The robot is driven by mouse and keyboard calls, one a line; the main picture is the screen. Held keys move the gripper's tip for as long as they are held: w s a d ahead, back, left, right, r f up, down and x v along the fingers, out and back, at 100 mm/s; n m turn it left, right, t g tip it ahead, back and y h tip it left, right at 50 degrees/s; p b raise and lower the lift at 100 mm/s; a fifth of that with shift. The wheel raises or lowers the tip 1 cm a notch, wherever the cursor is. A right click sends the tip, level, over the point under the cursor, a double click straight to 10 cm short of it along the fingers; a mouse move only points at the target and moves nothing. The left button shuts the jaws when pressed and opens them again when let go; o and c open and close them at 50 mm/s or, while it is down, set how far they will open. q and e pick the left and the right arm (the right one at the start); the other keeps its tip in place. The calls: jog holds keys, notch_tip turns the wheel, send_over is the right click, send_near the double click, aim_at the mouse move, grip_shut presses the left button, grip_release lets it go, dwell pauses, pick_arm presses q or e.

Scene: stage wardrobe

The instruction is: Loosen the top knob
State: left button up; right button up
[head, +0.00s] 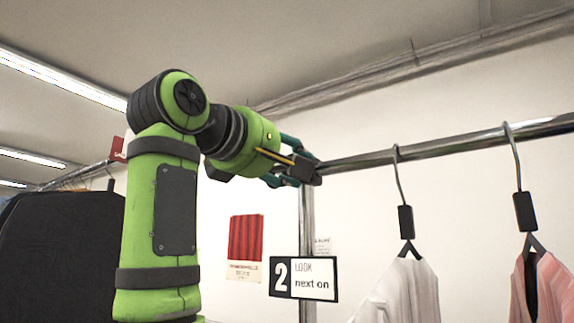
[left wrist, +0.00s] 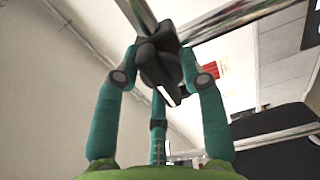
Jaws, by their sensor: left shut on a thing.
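The top knob is a dark, lobed piece (left wrist: 158,58) at the corner where the chrome rail (head: 440,147) meets the upright post (head: 307,225). My left gripper (head: 292,165) reaches it from the left with its teal fingers. In the left wrist view the fingers of this gripper (left wrist: 160,78) close around the knob from both sides, with a third finger below. In the head view the knob (head: 304,169) is partly hidden by the fingers. My right gripper is not in view.
A white garment (head: 402,292) and a pink garment (head: 551,285) hang from the rail on hangers, right of the knob. A "2 LOOK next on" sign (head: 304,279) is at the post. Dark clothes (head: 60,255) hang at the left.

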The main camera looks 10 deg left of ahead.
pick_arm(q)
jog(key=shift+w+d+f, duration=0.1)
jog(key=shift+f, duration=0.15)
dwell(0.3)
jog(key=o, duration=1.1)
jog(key=shift+d+r, duration=0.1)
jog(key=shift+d, duration=0.1)
jog(key=shift+w, duration=0.1)
jog(key=shift+a+n, duration=0.1)
jog(key=shift+n, duration=0.2)
jog(key=shift+s+a, duration=0.15)
jog(key=shift+s, duration=0.05)
jog(key=v, duration=1.1)
jog(key=shift+s, duration=0.25)
